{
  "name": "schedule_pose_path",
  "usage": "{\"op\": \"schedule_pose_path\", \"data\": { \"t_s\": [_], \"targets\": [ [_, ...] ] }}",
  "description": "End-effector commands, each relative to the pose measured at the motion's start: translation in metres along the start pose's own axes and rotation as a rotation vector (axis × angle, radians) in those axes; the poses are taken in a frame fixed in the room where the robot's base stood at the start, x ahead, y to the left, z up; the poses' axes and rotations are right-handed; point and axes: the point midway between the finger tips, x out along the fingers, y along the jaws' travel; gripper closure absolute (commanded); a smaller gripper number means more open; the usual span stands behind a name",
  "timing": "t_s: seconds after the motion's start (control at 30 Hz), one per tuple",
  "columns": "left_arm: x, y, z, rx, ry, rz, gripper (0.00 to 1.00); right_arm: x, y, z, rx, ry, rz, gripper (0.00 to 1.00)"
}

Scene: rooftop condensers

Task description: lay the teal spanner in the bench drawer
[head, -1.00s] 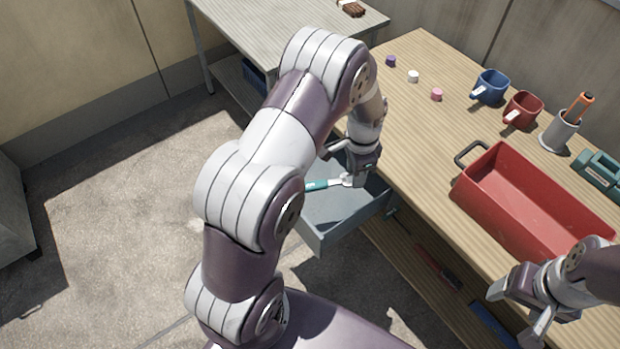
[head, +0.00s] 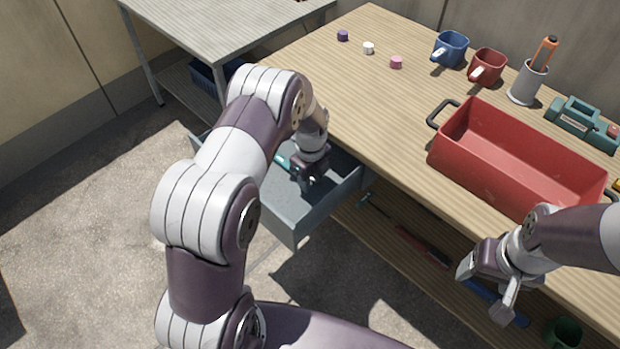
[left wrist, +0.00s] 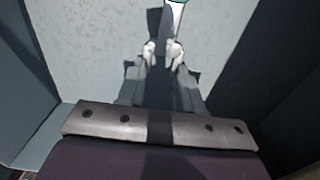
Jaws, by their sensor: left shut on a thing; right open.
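The teal spanner shows as a small teal piece (head: 283,162) beside my left gripper (head: 311,180) in the head view, the rest hidden. In the left wrist view its silver end (left wrist: 172,24) lies between the fingertips of my left gripper (left wrist: 163,52), with teal at the top edge. My left gripper is shut on it inside the open grey bench drawer (head: 295,226), low over the floor. I cannot tell whether the spanner touches the drawer floor, which also shows in the left wrist view (left wrist: 90,45). My right gripper (head: 486,290) is open and empty at the bench's front edge.
The wooden bench (head: 345,95) holds a red bin (head: 530,160), a blue mug (head: 450,48), a red mug (head: 487,67), a grey cup (head: 528,84) with an orange-handled tool, and small caps. Tools lie on the lower shelf. A grey table (head: 215,25) stands behind.

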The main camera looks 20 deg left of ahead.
Motion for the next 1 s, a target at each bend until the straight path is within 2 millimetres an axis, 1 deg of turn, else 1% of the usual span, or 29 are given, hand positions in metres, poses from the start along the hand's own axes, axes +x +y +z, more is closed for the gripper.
{"op": "schedule_pose_path", "data": {
  "t_s": [0.17,0.3,0.33,0.37,0.4,0.63,0.73,0.77,0.87,0.9,1.0],
  "targets": [
    [-0.001,-0.001,0.000,0.000,-0.001,-0.003,1.00,0.000,0.000,0.000,0.000,0.000,0.000,0.29],
    [0.003,-0.001,0.000,-0.001,-0.001,-0.002,1.00,0.002,0.000,0.000,0.000,0.000,0.000,0.29],
    [0.002,-0.001,0.000,-0.001,-0.001,-0.002,0.55,0.001,0.000,0.000,0.000,0.000,0.000,0.29],
    [0.002,-0.001,0.000,-0.001,-0.001,-0.002,0.45,0.001,0.000,0.000,0.000,0.000,0.000,0.29],
    [0.002,-0.001,0.000,-0.001,-0.001,-0.002,0.39,0.001,0.000,0.000,0.000,0.000,0.000,0.29],
    [0.002,-0.001,0.000,-0.001,-0.001,-0.002,0.39,0.001,0.000,0.000,0.000,0.000,0.000,0.29],
    [-0.005,-0.001,0.001,-0.001,-0.002,-0.004,0.39,-0.002,0.000,0.000,0.000,0.000,0.000,0.29],
    [-0.010,-0.001,0.001,-0.001,-0.002,-0.004,0.39,-0.003,0.000,0.000,0.000,0.000,0.000,0.29],
    [-0.034,-0.001,0.001,-0.001,-0.003,-0.005,0.39,-0.009,0.000,-0.001,0.000,0.000,0.000,0.29],
    [-0.046,-0.002,0.001,-0.001,-0.003,-0.006,0.39,-0.011,0.000,-0.001,0.000,0.000,0.000,0.29],
    [-0.073,-0.001,0.001,-0.001,-0.003,-0.005,0.39,-0.016,0.000,-0.002,0.000,0.000,0.000,0.29]
  ]
}}
